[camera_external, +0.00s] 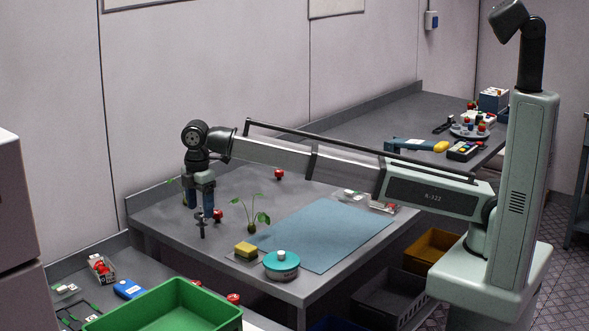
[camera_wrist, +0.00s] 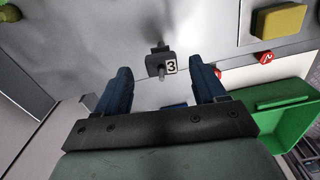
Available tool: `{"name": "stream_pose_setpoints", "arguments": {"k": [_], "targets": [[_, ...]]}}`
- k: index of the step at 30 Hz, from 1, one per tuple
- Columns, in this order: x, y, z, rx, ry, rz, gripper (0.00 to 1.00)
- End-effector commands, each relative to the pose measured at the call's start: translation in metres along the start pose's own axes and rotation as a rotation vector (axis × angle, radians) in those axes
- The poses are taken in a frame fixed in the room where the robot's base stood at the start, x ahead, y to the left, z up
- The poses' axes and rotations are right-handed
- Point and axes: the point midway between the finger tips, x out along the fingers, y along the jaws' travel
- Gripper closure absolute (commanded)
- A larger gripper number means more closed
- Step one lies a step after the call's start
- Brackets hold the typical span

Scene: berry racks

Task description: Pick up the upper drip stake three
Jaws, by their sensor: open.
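A dark drip stake with a white tag marked 3 (camera_wrist: 161,63) shows in the wrist view, centred ahead of my fingers. In the external view a thin dark upright piece (camera_external: 202,229), which looks like this stake, stands near the left front edge of the grey table. My gripper (camera_external: 200,206) points down just above it. Its two blue fingers are apart, one on each side of the stake in the wrist view (camera_wrist: 158,72), with nothing clamped between them. The stake's foot is hard to make out.
A red-topped piece (camera_external: 217,215), seedlings (camera_external: 251,208), a yellow sponge (camera_external: 246,249) and a teal round tin (camera_external: 281,264) stand close by on the table. A blue mat (camera_external: 325,235) lies to the right. A green crate (camera_external: 175,306) sits below in front.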

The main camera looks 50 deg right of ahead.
Motion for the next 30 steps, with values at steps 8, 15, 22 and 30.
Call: {"name": "stream_pose_setpoints", "arguments": {"k": [8,15,22,30], "targets": [[0.036,-0.003,-0.001,0.001,0.0,0.0,0.3],[0.042,-0.002,-0.001,0.001,0.001,0.001,0.3],[0.041,-0.002,-0.001,0.001,0.001,0.0,0.46],[0.041,-0.002,-0.001,0.001,0.001,0.0,0.72]]}}
